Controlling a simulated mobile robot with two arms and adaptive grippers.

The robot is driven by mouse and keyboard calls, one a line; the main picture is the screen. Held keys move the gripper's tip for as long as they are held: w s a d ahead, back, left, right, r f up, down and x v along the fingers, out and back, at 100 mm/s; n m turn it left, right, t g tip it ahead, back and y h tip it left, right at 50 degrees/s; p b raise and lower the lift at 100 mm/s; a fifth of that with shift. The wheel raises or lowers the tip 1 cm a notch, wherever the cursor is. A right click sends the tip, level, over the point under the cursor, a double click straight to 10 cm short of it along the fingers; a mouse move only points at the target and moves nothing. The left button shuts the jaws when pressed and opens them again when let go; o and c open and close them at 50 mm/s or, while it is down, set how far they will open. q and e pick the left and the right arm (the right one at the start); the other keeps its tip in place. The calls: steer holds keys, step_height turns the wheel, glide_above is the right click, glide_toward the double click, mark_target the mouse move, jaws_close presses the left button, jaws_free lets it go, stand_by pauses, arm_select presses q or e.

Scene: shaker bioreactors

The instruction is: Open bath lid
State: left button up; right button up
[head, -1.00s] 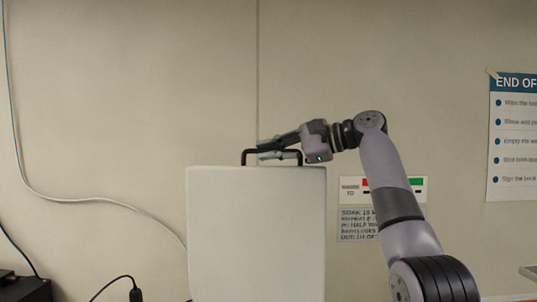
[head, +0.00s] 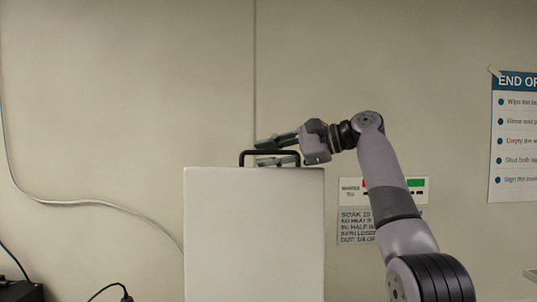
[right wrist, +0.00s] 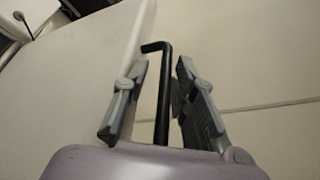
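The bath lid (head: 254,235) is a white panel standing upright in the head view, its broad face toward me. Its black handle (head: 243,158) is a bar along the top edge. My right gripper (head: 260,151) is at the handle, with one finger above the bar and one below its level. In the right wrist view the black handle (right wrist: 162,100) runs between the spread fingers of the right gripper (right wrist: 160,65), with a gap on each side. The bath body is not visible. My left gripper is not in view.
A wall stands behind the lid. It carries a poster (head: 515,140) at the right and a small label with coloured patches (head: 415,184) beside the lid. A pale cable (head: 85,202) hangs at the left. A dark box (head: 20,291) sits low at the left.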

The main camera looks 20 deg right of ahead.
steer(key=shift+s+a+r, duration=0.1)
steer(key=shift+s+r, duration=0.05)
steer(key=v, duration=1.2)
